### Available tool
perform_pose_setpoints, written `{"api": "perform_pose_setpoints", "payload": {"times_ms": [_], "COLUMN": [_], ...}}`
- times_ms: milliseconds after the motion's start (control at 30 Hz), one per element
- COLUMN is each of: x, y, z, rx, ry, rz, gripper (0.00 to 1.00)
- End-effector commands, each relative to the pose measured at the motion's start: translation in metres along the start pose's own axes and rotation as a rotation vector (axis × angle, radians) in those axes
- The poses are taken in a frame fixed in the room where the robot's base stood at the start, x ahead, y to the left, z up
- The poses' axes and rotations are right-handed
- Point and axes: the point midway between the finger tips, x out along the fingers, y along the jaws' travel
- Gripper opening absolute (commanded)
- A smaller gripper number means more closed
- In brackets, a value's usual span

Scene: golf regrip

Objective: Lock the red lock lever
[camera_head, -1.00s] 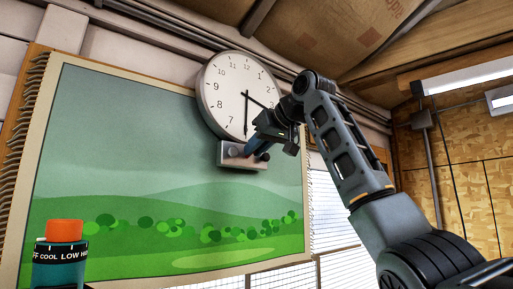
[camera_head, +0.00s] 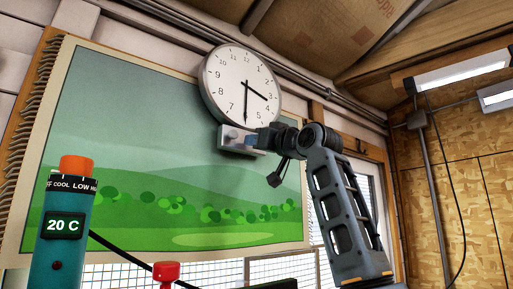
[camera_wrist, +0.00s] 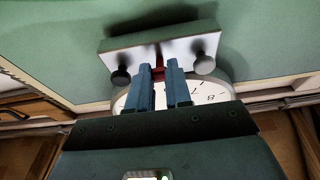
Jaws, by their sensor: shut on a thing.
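A pale metal box (camera_head: 231,139) sits on the wall just below the clock. A narrow red piece, which looks like the red lock lever (camera_wrist: 159,62), shows at the face between the knobs. My gripper (camera_head: 252,141) reaches the box from the right; its blue fingers (camera_wrist: 162,72) are at the red piece and shut on it. The fingers hide much of the lever, so its angle cannot be told.
The round clock (camera_head: 240,85) hangs directly above the box, close to my gripper. A green landscape hanging (camera_head: 130,150) covers the wall behind. A teal heater-like cylinder (camera_head: 60,235) with an orange top and a red knob (camera_head: 166,271) stand in the foreground, apart from my gripper.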

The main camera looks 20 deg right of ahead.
Motion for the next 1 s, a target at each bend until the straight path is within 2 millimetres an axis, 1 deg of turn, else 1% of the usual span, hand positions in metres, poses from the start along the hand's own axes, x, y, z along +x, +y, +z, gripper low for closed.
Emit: {"api": "perform_pose_setpoints", "payload": {"times_ms": [33,200,400,933,967,1000], "x": [-0.0012,-0.0005,0.0002,0.0006,0.0006,0.0006], "y": [0.0003,0.0000,0.0003,0.0005,0.0004,0.0004], "z": [0.0058,0.0087,0.0097,0.0092,0.0092,0.0092], "rx": [0.003,0.001,0.001,0.000,0.000,0.000], "ry": [0.029,0.115,0.174,0.194,0.194,0.194], "rz": [0.000,0.000,0.000,0.000,0.000,0.000], "gripper": [0.00,0.00,0.00,0.00,0.22,0.26]}}
